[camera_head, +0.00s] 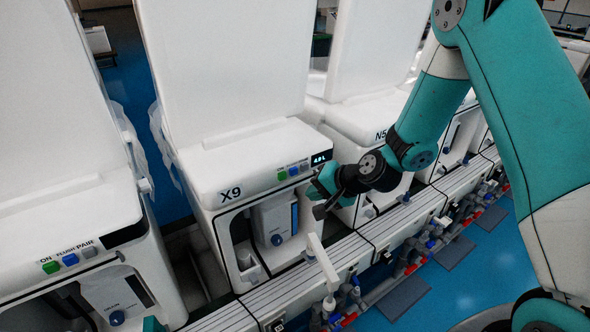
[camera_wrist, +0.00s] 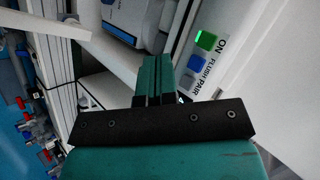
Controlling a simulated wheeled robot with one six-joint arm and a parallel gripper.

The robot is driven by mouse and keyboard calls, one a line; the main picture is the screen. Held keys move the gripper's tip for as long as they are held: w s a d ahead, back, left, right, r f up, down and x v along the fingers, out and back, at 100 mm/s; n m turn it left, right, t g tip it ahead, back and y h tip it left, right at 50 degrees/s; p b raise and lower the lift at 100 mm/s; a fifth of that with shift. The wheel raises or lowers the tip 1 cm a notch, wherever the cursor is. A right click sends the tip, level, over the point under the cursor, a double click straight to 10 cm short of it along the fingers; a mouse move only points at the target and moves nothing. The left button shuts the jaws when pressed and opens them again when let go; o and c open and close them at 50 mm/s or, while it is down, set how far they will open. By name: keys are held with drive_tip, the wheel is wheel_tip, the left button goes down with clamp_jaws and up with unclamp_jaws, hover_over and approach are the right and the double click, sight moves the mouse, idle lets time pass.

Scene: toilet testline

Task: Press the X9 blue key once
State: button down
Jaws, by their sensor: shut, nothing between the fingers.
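The X9 unit (camera_head: 232,168) is a white toilet test station in the middle of the head view. On its front edge sit a green key, a blue key (camera_head: 293,171) and a grey key in a row, beside a small lit display. My gripper (camera_head: 318,192) is just in front of and below the keys, apart from them. In the wrist view, the shut teal fingers (camera_wrist: 155,70) hold nothing. The blue key (camera_wrist: 197,62), labelled FLUSH, is to the right of the fingertips, between the lit green key (camera_wrist: 207,40) and the grey key (camera_wrist: 191,83).
A similar unit (camera_head: 75,235) with its own green, blue and grey keys stands at left. The N5 unit (camera_head: 375,120) stands at right, behind my arm. A white bar (camera_head: 320,258) juts out below my gripper, above the rail with pipes and fittings. Blue floor is open at lower right.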

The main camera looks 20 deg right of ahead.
drive_tip(key=shift+w+a+p, duration=0.1)
drive_tip(key=shift+w+a, duration=0.15)
drive_tip(key=shift+w, duration=0.6)
drive_tip(key=shift+w+a+p, duration=0.1)
drive_tip(key=shift+w+a, duration=0.2)
drive_tip(key=shift+w, duration=0.5)
drive_tip(key=shift+w+a+p, duration=0.1)
drive_tip(key=shift+w+a, duration=0.15)
drive_tip(key=shift+w, duration=0.6)
drive_tip(key=shift+w+a, duration=0.15)
drive_tip(key=shift+w, duration=0.2)
drive_tip(key=shift+w+a, duration=0.15)
drive_tip(key=shift+w, duration=0.25)
idle(0.7)
drive_tip(key=shift+s+d, duration=0.3)
drive_tip(key=shift+s, duration=0.5)
drive_tip(key=s, duration=0.1)
drive_tip(key=s+d+b, duration=0.1)
drive_tip(key=s, duration=0.2)
drive_tip(key=shift+s+d, duration=0.3)
drive_tip(key=shift+s, duration=0.05)
